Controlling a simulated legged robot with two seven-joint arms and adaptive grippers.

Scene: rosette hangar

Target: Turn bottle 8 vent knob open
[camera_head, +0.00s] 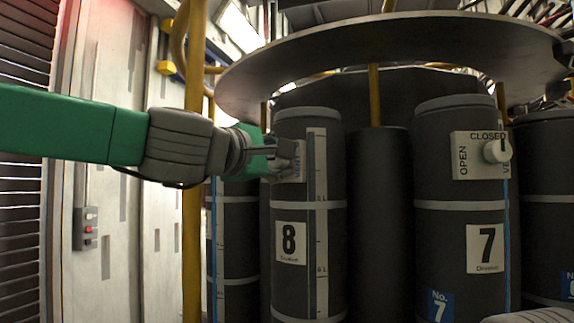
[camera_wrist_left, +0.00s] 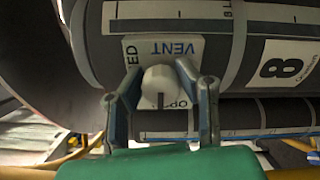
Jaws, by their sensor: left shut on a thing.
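Bottle 8 (camera_head: 289,215) is a dark upright cylinder with a white "8" label, left of centre in the head view; it also shows in the left wrist view (camera_wrist_left: 225,60). Its vent knob (camera_wrist_left: 161,85) is white and round with a dark line mark, on a white plate (camera_wrist_left: 185,48) reading VENT, with parts of the other words covered. My left gripper (camera_wrist_left: 162,92) is shut on the knob, one finger on each side. In the head view my left gripper (camera_head: 283,158) hides the knob.
Bottle 7 (camera_head: 455,235) stands to the right, with its own white knob (camera_head: 497,150) on an OPEN/CLOSED plate. A yellow post (camera_head: 194,220) stands left of bottle 8, under my left arm. A round grey disc (camera_head: 400,45) overhangs the bottles.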

